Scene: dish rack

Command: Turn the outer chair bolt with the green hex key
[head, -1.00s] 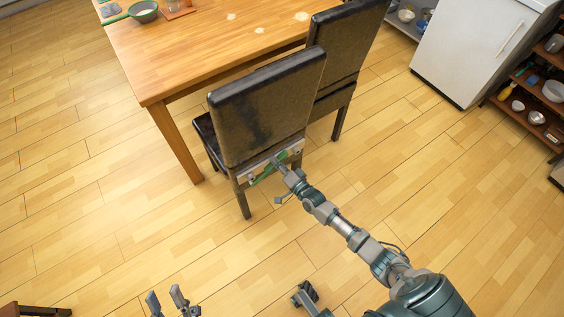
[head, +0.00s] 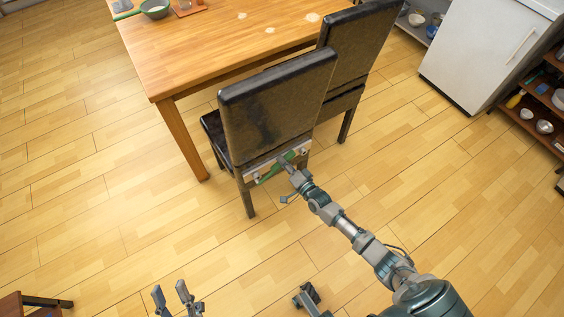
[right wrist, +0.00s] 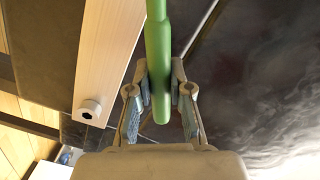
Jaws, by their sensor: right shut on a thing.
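The green hex key (head: 272,172) lies across the light rail (head: 251,171) on the low back of the nearer chair (head: 275,110). In the right wrist view, the green shaft (right wrist: 157,50) runs down between the fingers of my right gripper (right wrist: 158,92), which is shut on it. The right gripper also shows in the head view (head: 289,166), close to the rail. A bolt (right wrist: 88,109) sits at one end of the rail in the right wrist view. Whether the key's tip is in a bolt is hidden. My left gripper (head: 172,296) is open and empty above the floor.
A second dark chair (head: 357,55) is just to the right. A white cabinet (head: 480,50) and a shelf with bowls (head: 535,112) stand at the right.

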